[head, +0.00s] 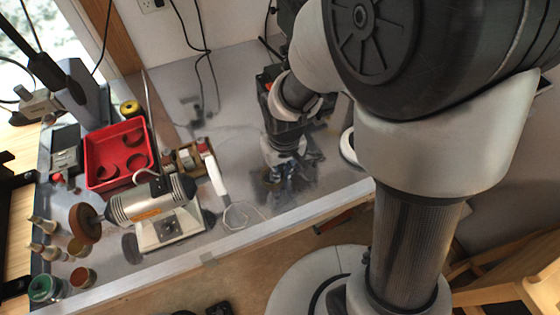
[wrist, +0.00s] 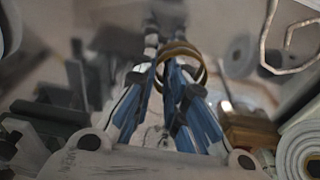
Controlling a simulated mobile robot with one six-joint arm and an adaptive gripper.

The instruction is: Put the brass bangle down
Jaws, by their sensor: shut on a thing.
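The brass bangle (wrist: 182,49) shows in the wrist view as a gold-brown ring at the fingertips. My gripper (wrist: 170,75), with blue-sided fingers, is shut on it. The ring stands roughly on edge and its lower part is partly hidden by the fingers. In the head view my gripper (head: 284,178) points down over the grey metal bench top (head: 245,165), near its front edge. The bangle cannot be made out there, and I cannot tell its height over the bench.
Jars (head: 43,287) stand at the front left. The bench behind my gripper looks mostly clear.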

